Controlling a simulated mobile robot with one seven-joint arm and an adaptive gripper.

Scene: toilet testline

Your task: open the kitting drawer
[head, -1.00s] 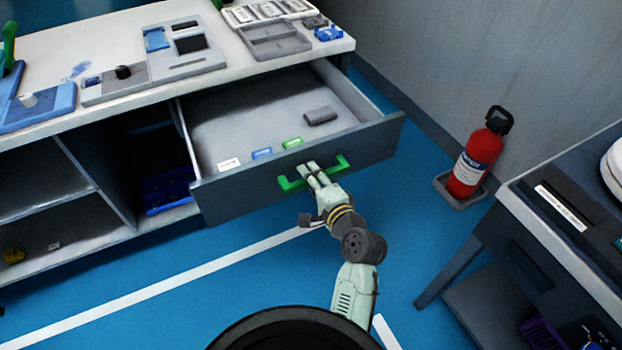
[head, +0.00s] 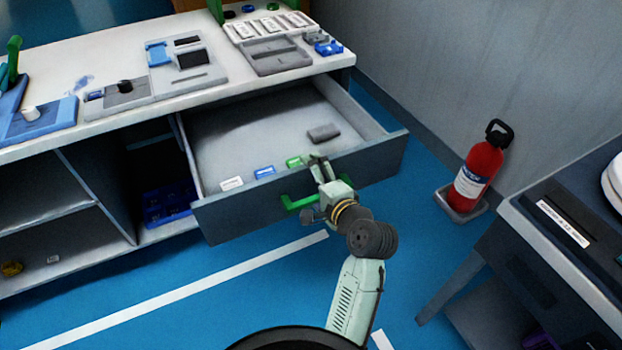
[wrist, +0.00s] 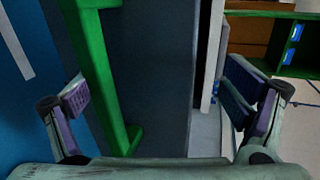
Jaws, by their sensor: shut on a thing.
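The kitting drawer (head: 245,135) is pulled well out of the bench in the head view, its inside showing. Its dark front panel (head: 375,150) carries a green handle (head: 300,203), partly hidden behind my gripper (head: 318,165). My gripper is at the panel's top edge, right of the handle's middle. In the wrist view the handle (wrist: 98,75) and the front panel (wrist: 160,80) lie between my widely spaced fingers (wrist: 158,95). One finger is on the handle side, the other on the drawer's inner side. Exact finger contact is hard to see.
Inside the drawer lie a dark grey block (head: 323,133) and small green (head: 295,162), blue (head: 264,172) and white (head: 232,183) pieces. A red fire extinguisher (head: 478,175) stands by the wall. A dark table (head: 555,250) is at right. Blue floor before the drawer is clear.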

